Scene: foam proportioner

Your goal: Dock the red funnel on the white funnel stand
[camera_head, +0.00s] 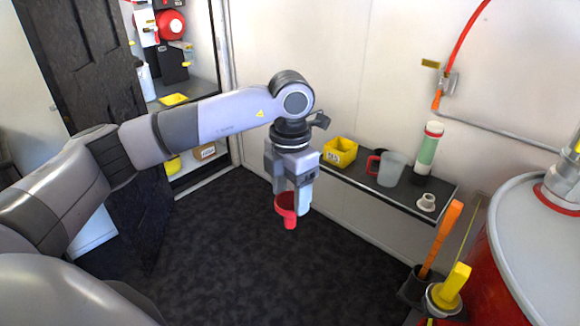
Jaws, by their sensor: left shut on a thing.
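My left gripper (292,198) points down in the middle of the picture, left of the wall shelf. It is shut on the red funnel (288,211), which hangs below the fingers with its narrow end down, over the dark floor. Part of the funnel's rim is hidden by the fingers. The white funnel stand (427,202), a small ringed piece, sits near the right front end of the shelf, apart from the funnel. My right gripper is not in view.
The shelf (405,200) also carries a yellow bin (340,152), a clear jug with a red handle (391,169) and a green-and-white bottle (428,150). A red drum (492,275) with orange and yellow handled tools stands at right. The floor (240,260) is clear.

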